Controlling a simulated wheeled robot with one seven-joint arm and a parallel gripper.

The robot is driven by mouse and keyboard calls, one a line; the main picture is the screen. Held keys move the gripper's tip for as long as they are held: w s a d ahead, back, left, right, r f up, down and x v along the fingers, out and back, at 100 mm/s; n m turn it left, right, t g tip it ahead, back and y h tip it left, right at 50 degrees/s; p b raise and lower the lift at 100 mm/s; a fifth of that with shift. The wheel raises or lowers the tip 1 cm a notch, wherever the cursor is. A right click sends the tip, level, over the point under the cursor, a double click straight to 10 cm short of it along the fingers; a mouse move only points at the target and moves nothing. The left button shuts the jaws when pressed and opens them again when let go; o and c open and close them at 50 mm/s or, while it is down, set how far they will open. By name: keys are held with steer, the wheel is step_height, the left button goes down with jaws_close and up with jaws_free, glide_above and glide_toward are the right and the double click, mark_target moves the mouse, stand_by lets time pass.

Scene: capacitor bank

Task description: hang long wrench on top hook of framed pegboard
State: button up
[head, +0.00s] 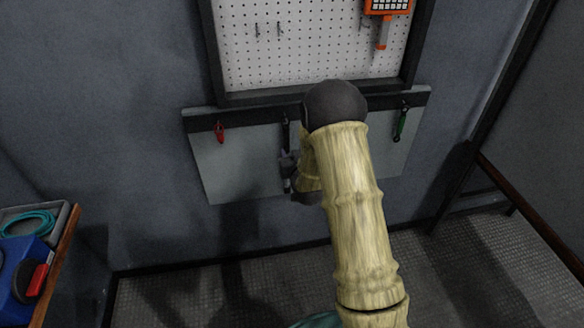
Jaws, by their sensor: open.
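The framed pegboard (310,55) is a white perforated panel in a dark frame on the wall, cut off by the top of the head view. Small dark hooks (257,30) stick out of it. Below it, a dark slim tool (286,132) hangs from a black rail, left of my arm; it may be the long wrench, but its lower part is hidden at my gripper. My gripper (289,174) is open, in front of the grey panel at the tool's lower end. I cannot tell whether the tool is between the jaws.
A red-handled tool (220,131) and a green-handled tool (401,124) hang on the black rail (245,117) at either side. An orange keypad device (385,22) hangs at the pegboard's upper right. A bench (58,262) with a blue box stands at lower left.

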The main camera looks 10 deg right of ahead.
mark_target(287, 141)
steer(key=f+t, duration=0.1)
steer(key=w+f+t+b, duration=0.1)
steer(key=f, duration=0.2)
steer(key=shift+w+t, duration=0.4)
steer(key=w+b, duration=0.1)
steer(key=w, duration=0.3)
steer(key=w+b, duration=0.1)
steer(key=w, duration=0.3)
steer(key=shift+w+f, duration=0.2)
steer(key=shift+w, duration=0.1)
steer(key=shift+w+r+b, duration=0.1)
steer(key=shift+w+b, duration=0.25)
steer(key=shift+w, duration=0.4)
steer(key=shift+s+d+r, duration=0.1)
steer(key=shift+c, duration=0.2)
